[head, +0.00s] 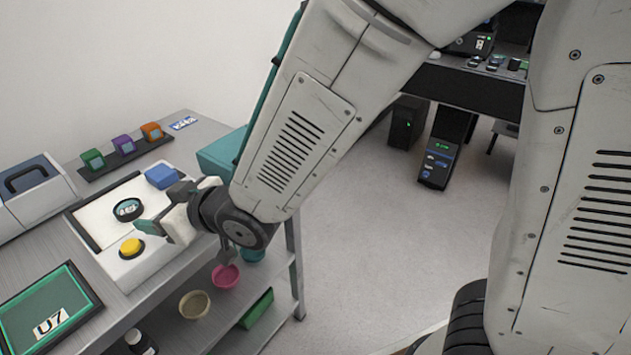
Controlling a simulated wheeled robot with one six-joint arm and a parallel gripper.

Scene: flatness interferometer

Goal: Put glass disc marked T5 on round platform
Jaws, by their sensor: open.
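A small round glass disc (128,209) with a dark rim and a pale label lies on top of the white instrument (110,207). The label is small but looks like T5. The disc appears to lie on the round platform, which it mostly covers, so I cannot see the platform apart from it. My gripper (163,215) is open and empty, just right of the disc and over the instrument's right side. A gap shows between the disc and my fingers; their exact height above the instrument is hard to tell.
The instrument carries a yellow button (131,247) and a blue block (162,176). A green tray (28,318) labelled U7 lies at front left. Behind are a grey-blue case (35,190) and a black strip (128,157) with coloured blocks. Bowls (194,304) stand on the lower shelf.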

